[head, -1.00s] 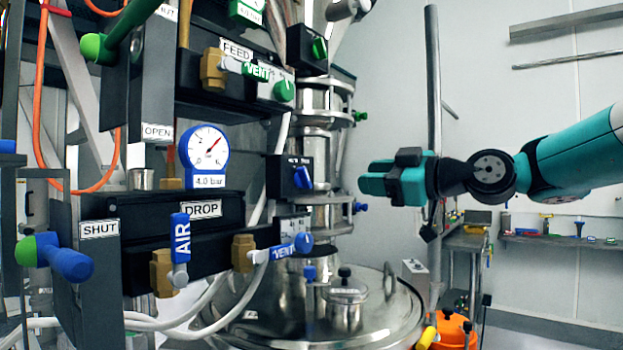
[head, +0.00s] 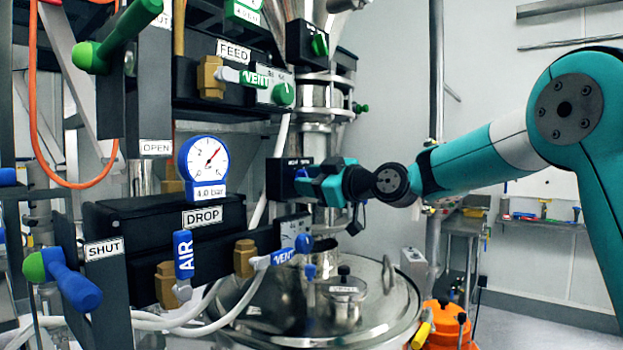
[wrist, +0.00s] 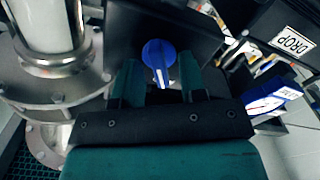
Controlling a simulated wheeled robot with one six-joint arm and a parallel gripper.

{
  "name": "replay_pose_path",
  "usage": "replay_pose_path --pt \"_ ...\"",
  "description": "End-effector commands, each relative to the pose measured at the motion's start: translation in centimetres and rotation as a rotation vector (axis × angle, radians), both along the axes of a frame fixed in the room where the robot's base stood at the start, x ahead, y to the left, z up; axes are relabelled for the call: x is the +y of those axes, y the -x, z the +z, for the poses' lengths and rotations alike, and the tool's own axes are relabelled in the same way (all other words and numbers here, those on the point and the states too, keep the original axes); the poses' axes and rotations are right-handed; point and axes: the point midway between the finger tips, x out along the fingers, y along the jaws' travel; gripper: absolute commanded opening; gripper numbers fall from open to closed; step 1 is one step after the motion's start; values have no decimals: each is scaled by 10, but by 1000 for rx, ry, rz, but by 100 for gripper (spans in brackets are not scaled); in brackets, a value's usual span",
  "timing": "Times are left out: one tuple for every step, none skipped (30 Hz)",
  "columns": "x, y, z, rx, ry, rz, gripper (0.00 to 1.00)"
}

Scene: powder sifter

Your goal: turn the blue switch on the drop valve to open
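The blue switch (wrist: 160,58) sits on a dark box (wrist: 200,30) in the wrist view. It has a round blue head and a handle with a white line pointing toward my gripper. My gripper (wrist: 161,82) is open, with one teal finger on each side of the switch handle. I cannot tell whether the fingers touch it. In the head view my gripper (head: 312,182) is at the front of the dark switch box (head: 279,178) and hides most of the switch. The black DROP valve panel (head: 160,215) is at the left.
A pressure gauge (head: 204,158), a blue AIR lever (head: 184,255) and a blue VENT lever (head: 286,257) are on the panel. A steel pipe and flange (wrist: 50,75) stand close left of my gripper in the wrist view. A steel vessel lid (head: 385,325) lies below.

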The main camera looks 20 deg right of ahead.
Motion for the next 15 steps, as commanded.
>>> replay_pose_path --pt "0 0 0 0 0 0 38" --pt "0 0 0 0 0 0 38" --pt "0 0 0 0 0 0 31" --pt "0 0 0 0 0 0 24" --pt "0 0 0 0 0 0 18" --pt "0 0 0 0 0 0 8" --pt "-1 0 0 0 0 0 2" --pt "-1 0 0 0 0 0 0" --pt "-1 0 0 1 1 -1 0" --pt "-1 0 0 1 1 -1 0" --pt "-1 0 0 1 1 -1 0" --pt "-1 0 0 1 0 0 0" --pt "-1 0 0 2 -1 0 0" --pt "-1 0 0 3 -3 0 0" --pt "-1 0 0 5 -6 0 0"
